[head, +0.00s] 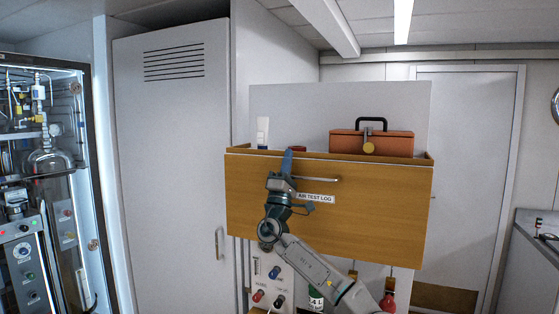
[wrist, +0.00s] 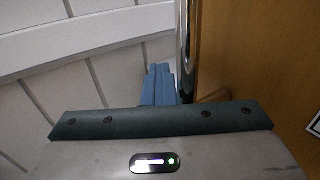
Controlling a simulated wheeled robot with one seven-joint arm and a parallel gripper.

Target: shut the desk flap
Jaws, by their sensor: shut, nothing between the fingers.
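The desk flap (head: 375,225) is the broad wooden front panel marked "AIR TEST LOG" in the head view. It stands upright or nearly so; I cannot tell whether it is fully shut. A metal bar handle (head: 322,180) runs across its upper part. My gripper (head: 286,160) is in front of the flap's upper left, fingers pointing up and shut with nothing between them. In the wrist view the blue fingers (wrist: 160,85) are beside the shiny handle bar (wrist: 187,45), with the wood (wrist: 250,60) to the right. I cannot tell whether they touch the bar.
Behind the flap's top edge are an orange-brown case (head: 345,143) with a black handle and a white tube (head: 262,132). Below hangs a panel with knobs (head: 259,295). A tall grey locker (head: 172,130) and a glass-fronted cabinet (head: 75,200) stand left.

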